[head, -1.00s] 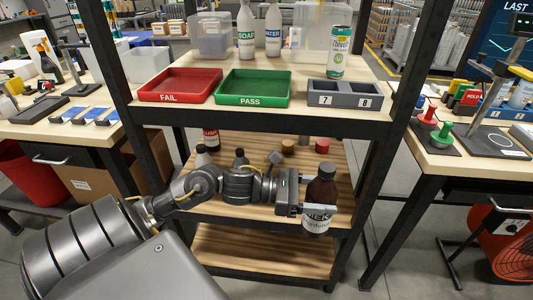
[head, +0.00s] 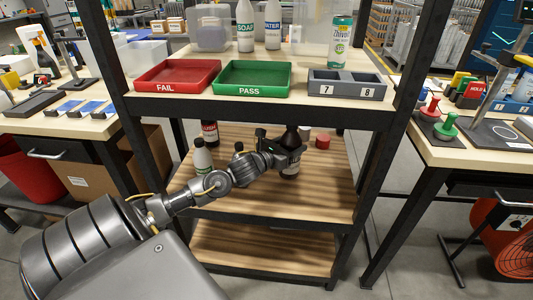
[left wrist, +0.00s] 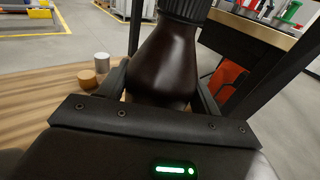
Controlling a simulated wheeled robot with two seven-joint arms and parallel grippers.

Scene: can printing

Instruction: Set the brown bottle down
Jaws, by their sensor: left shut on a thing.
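The dark brown bottle (head: 291,137) is upright over the wooden middle shelf (head: 325,190) of the rack in the head view. My left gripper (head: 287,157) is shut around it, and my arm and gripper hide part of its body. I cannot tell whether its base touches the shelf. In the left wrist view the brown bottle (left wrist: 165,60) stands between the two fingers, its ribbed cap at the top edge. My right gripper is not in view.
A red-lidded jar (head: 323,140) is behind, to the right. Black rack posts flank the shelf, and the top shelf holds a red tray (head: 178,76) and a green tray (head: 252,78). The shelf's front right is clear.

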